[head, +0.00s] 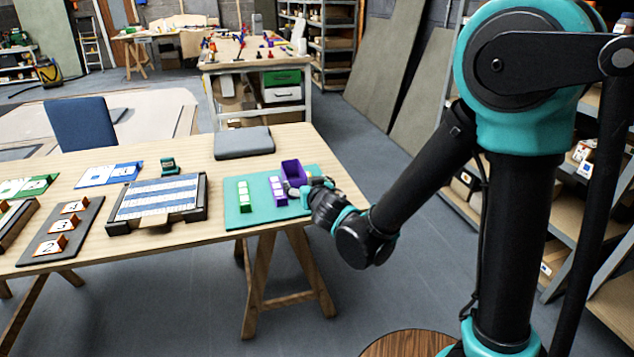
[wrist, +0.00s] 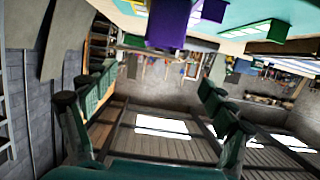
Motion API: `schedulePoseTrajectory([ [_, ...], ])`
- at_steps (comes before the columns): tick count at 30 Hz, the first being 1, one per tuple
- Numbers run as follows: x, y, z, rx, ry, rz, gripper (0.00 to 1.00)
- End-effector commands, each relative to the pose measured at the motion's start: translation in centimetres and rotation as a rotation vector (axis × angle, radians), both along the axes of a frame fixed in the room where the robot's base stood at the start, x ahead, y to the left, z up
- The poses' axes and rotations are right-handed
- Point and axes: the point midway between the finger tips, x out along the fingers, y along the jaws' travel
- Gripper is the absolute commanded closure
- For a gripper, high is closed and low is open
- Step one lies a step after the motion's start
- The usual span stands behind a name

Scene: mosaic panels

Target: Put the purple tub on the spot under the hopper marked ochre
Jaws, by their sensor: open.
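The purple tub (head: 292,172) stands at the back right of a teal mat (head: 262,212) on the table's right end. My gripper (head: 308,190) is at the mat's right edge, beside the tub, partly hiding its lower side. In the wrist view the purple tub (wrist: 165,30) shows upside down at the top, above and outside my open fingers (wrist: 155,85); nothing is between them. I cannot make out a hopper marked ochre or a spot under it.
White-and-green pieces (head: 243,192) and purple pieces (head: 279,192) lie on the mat. To the left are a dark-framed blue-and-white striped panel (head: 160,194), a grey tray (head: 38,247) with numbered orange-edged blocks, and a blue mat (head: 88,180). A grey slab (head: 243,143) lies behind.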

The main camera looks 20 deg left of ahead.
Motion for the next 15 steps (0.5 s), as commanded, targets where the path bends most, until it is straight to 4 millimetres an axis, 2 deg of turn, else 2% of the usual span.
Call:
schedulePoseTrajectory([
  [5,1.6,1.2,-0.6,0.003,-0.003,0.003,0.16],
  [15,6.8,4.3,-2.5,0.002,-0.002,0.002,0.16],
])
